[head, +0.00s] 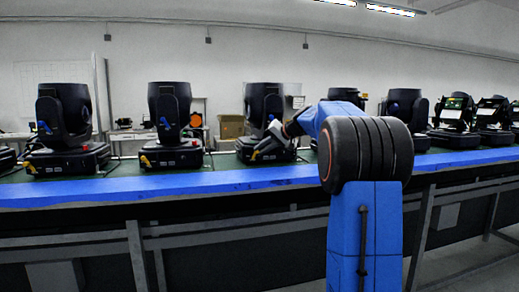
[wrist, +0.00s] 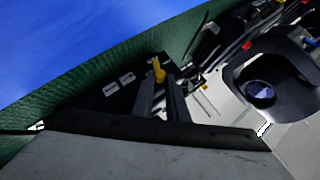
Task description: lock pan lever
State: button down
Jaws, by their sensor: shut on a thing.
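The pan lever (wrist: 158,70) is a small yellow tab on the dark front of a fixture's base, near the middle of the wrist view. My gripper (wrist: 161,90) has its two dark fingers closed around the lever; its yellow tip shows just beyond them. In the head view my gripper (head: 258,152) is at the front of the base of the black moving-head fixture (head: 264,104) left of centre. The fixture stands upright on the bench. My gripper and arm hide part of its base, and the lever cannot be made out in the head view.
A long green-topped bench with a blue front edge (head: 130,187) runs across the view. Other black fixtures (head: 168,110) (head: 64,115) stand to the left, with yellow tabs on their bases. More fixtures (head: 405,108) stand to the right. An orange-brown box (head: 231,126) is behind.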

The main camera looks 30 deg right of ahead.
jog(key=shift+s+d+f+m+y, duration=0.1)
jog(key=shift+d+f+m+y, duration=0.05)
jog(key=shift+f+m+y, duration=0.15)
dwell(0.4)
jog(key=c, duration=1.7)
grip_release()
jog(key=shift+c, duration=0.2)
jog(key=v, duration=1.7)
jog(key=shift+s+d+f, duration=0.15)
jog(key=shift+s+d, duration=0.05)
jog(key=shift+s, duration=0.1)
